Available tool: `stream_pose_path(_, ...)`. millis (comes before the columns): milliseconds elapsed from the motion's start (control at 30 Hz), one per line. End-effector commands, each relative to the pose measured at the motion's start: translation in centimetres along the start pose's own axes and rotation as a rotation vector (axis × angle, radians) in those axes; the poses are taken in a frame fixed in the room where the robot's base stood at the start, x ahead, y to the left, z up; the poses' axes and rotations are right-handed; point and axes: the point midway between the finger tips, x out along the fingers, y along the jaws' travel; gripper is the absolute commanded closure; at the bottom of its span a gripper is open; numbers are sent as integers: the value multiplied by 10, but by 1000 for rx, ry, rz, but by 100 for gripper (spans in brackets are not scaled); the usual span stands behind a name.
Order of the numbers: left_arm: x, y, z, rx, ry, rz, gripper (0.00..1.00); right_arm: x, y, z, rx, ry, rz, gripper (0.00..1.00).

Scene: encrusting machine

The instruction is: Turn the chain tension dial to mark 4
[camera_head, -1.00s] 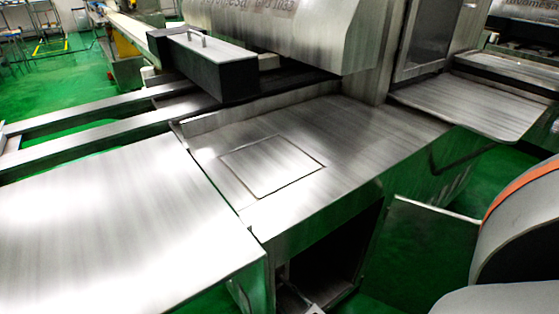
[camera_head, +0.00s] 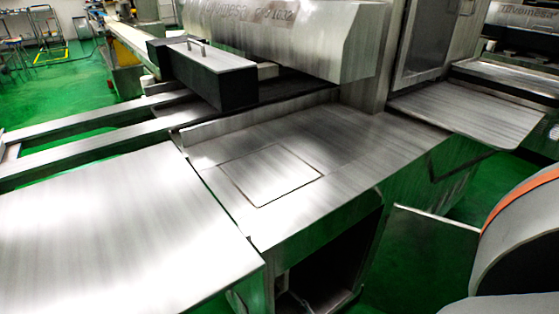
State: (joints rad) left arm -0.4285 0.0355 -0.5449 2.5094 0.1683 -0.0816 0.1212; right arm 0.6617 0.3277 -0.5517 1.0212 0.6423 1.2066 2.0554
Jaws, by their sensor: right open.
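The encrusting machine's steel body (camera_head: 330,130) fills the middle of the head view, with a square panel (camera_head: 270,175) set in its top. A dark open compartment (camera_head: 335,255) shows in its front, with unclear parts low inside. No chain tension dial or marks can be made out. Part of my right arm (camera_head: 525,240), pale with an orange band, shows at the right edge. I see no fingertips of my right gripper. My left arm and gripper do not show.
A flat steel table (camera_head: 110,225) stands at the left front. An open door panel (camera_head: 430,255) stands right of the compartment, close to my right arm. A steel shelf (camera_head: 470,105) juts out at the right. Green floor shows between them.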

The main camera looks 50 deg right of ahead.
Motion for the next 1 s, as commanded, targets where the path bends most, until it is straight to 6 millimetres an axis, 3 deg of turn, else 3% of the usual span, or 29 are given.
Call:
stream_pose_path(200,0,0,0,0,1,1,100,-48,0,-1,0,2,2,55)
stream_pose_path(400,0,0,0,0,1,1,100,-76,0,0,0,0,1,55)
stream_pose_path(600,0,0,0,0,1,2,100,-86,0,1,0,-2,0,55)
stream_pose_path(1000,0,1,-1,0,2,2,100,-87,0,1,0,-2,0,55)
